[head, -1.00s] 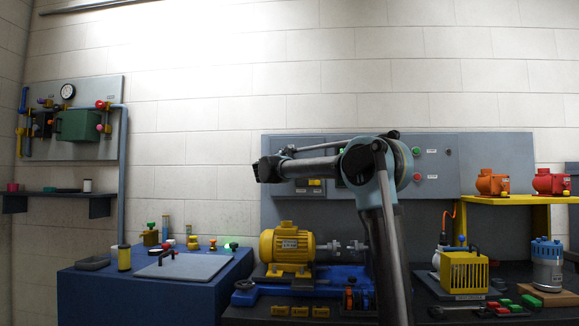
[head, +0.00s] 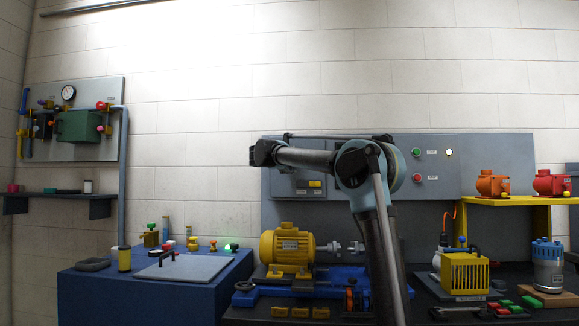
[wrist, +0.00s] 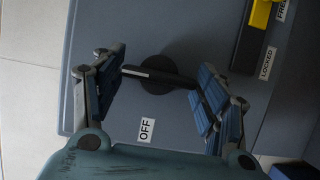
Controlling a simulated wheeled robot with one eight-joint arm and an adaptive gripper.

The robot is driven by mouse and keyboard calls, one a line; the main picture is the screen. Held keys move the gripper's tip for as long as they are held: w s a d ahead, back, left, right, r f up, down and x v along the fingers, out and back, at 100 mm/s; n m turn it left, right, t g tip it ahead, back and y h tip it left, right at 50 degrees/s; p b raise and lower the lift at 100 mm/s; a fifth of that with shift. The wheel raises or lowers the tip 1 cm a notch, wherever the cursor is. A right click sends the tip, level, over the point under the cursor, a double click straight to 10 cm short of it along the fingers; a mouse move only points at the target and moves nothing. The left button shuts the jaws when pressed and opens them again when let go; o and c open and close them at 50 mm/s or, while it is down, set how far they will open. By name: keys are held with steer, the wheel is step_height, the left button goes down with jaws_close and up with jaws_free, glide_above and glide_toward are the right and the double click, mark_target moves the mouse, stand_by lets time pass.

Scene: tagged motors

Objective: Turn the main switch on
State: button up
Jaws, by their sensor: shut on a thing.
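The main switch shows in the wrist view as a dark round knob with a black bar handle (wrist: 158,75) on a grey panel. The bar lies nearly crosswise in that view and carries a pale line on its left half. A white OFF label (wrist: 146,130) sits below the knob. My gripper (wrist: 161,73) is shut on the handle, one finger at each end of the bar. In the head view my gripper (head: 262,153) is at the left part of the grey wall panel (head: 340,148); the switch is hidden there behind my arm.
A yellow latch (wrist: 262,14) with FREE and LOCKED labels sits beside the switch. The panel also has a green button (head: 416,152), a red button (head: 417,177) and a bright white lamp (head: 449,153). A yellow motor (head: 287,246) stands on the bench below.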

steer(key=shift+d+f, duration=0.1)
steer(key=shift+f, duration=0.05)
steer(key=o, duration=1)
steer(key=shift+w, duration=0.1)
steer(key=shift+o, duration=0.2)
steer(key=v, duration=1.2)
